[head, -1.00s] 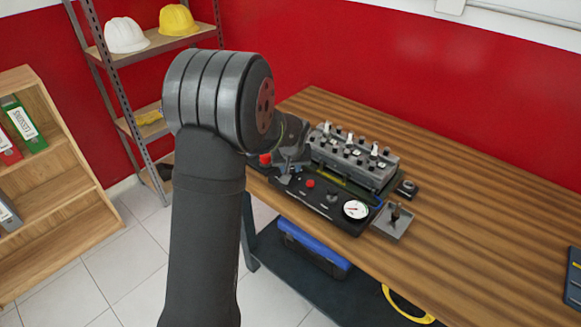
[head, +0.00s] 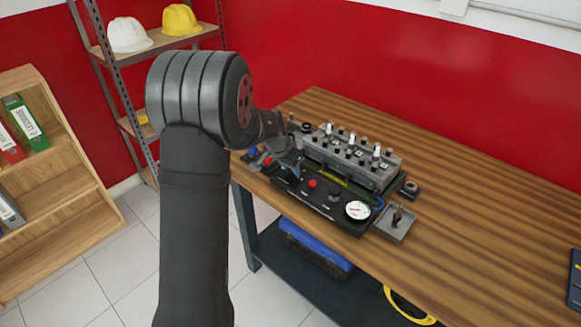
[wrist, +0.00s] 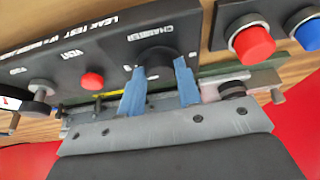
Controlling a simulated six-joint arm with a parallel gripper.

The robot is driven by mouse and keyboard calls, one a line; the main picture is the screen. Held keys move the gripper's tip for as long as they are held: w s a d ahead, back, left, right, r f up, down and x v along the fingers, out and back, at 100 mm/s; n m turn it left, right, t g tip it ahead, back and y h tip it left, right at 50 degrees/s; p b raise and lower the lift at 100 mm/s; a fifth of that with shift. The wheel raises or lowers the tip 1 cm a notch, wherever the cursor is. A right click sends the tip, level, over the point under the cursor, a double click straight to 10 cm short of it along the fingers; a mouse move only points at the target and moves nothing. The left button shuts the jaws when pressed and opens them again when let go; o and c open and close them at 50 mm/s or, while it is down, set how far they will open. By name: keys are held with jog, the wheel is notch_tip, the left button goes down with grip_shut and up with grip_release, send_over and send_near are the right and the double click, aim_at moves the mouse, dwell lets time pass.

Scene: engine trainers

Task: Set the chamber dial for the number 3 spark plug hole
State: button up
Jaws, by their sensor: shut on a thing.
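The black chamber dial (wrist: 157,60) is on the dark test panel, beside the printed word CHAMBER in the wrist view. The blue fingers of my gripper (wrist: 158,82) are on either side of the dial and shut on it. The fingers cover part of it, and I cannot read its setting. In the head view my gripper (head: 284,170) is low over the left end of the panel (head: 325,204) and hides the dial. The grey engine block (head: 352,160) with several plugs stands behind the panel.
A red button (wrist: 92,81) marked VENT is near the dial. A red cap (wrist: 254,43) and a blue cap (wrist: 307,28) are on the dial's other side. A white gauge (head: 357,210) and a small tray (head: 394,225) are to the right. The table's right side is mostly clear.

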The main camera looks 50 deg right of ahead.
jog(key=shift+m, duration=0.3)
dwell(0.4)
jog(key=o, duration=1)
jog(key=v, duration=1.7)
jog(key=shift+w+r, duration=0.2)
jog(key=shift+r, duration=0.05)
jog(key=shift+f, duration=0.1)
jog(key=x, duration=1.7)
jog(key=shift+s+f, duration=0.2)
